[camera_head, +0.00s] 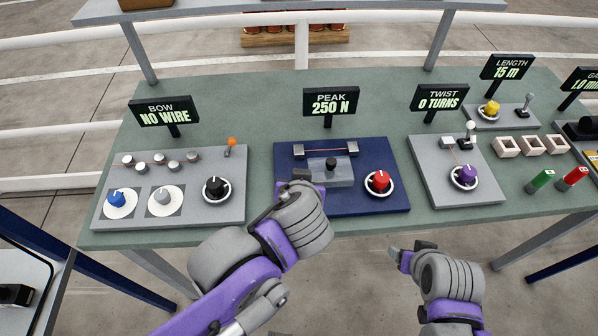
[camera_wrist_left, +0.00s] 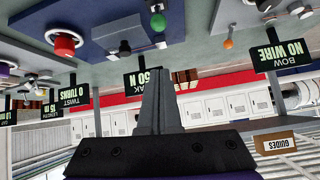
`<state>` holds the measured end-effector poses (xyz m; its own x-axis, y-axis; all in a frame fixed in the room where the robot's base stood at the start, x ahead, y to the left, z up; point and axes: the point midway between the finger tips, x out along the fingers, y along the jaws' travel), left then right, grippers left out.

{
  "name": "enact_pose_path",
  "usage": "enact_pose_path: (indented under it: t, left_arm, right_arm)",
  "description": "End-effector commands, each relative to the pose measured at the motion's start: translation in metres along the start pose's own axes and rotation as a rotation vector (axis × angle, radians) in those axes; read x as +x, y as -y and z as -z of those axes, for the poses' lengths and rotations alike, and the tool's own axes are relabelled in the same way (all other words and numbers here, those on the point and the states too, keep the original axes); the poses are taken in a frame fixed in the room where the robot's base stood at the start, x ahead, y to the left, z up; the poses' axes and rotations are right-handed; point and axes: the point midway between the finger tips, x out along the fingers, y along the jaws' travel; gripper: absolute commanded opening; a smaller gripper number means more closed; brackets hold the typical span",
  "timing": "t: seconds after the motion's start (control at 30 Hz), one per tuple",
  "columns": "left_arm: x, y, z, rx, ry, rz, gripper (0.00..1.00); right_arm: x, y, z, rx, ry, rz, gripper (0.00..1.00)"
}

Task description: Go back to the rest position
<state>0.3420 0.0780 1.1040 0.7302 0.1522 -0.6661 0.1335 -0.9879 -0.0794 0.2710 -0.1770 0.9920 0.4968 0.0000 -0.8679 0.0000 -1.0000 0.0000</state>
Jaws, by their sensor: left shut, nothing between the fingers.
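My left gripper (camera_head: 293,183) is over the front left of the blue PEAK panel (camera_head: 340,205), its arm coming in from the lower left. In the left wrist view, which is upside down, its fingers (camera_wrist_left: 158,95) are together with nothing between them. A green ball (camera_wrist_left: 158,22) shows near the fingertips there; in the head view I cannot make it out, and the gripper covers that corner of the panel. My right gripper (camera_head: 408,254) is in front of the table's front edge, away from the panels; its finger gap is not clear.
The green table (camera_head: 263,127) carries the grey BOW panel (camera_head: 230,205) at left and the TWIST panel (camera_head: 455,195) at right. Signs stand behind them. A red knob (camera_head: 379,181) and a black knob (camera_head: 216,188) flank my left gripper. Open floor lies in front.

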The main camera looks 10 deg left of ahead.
Motion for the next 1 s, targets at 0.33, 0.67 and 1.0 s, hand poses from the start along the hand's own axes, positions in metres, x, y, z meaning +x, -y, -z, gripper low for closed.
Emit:
enact_pose_path:
  t: [0.33, 0.67, 1.0]
  left_arm:
    - [-0.003, 0.000, 0.000, 0.000, 0.000, 0.001, 0.00]
    - [0.001, 0.006, -0.005, 0.001, 0.016, 0.005, 0.00]
    - [0.032, 0.081, -0.092, 0.040, 0.272, -0.038, 0.00]
  right_arm:
    - [0.000, 0.000, 0.000, 0.000, 0.000, 0.000, 0.66]
    - [0.000, 0.000, 0.000, 0.000, 0.000, 0.000, 0.66]
    - [0.000, 0.000, 0.000, 0.000, 0.000, 0.000, 0.66]
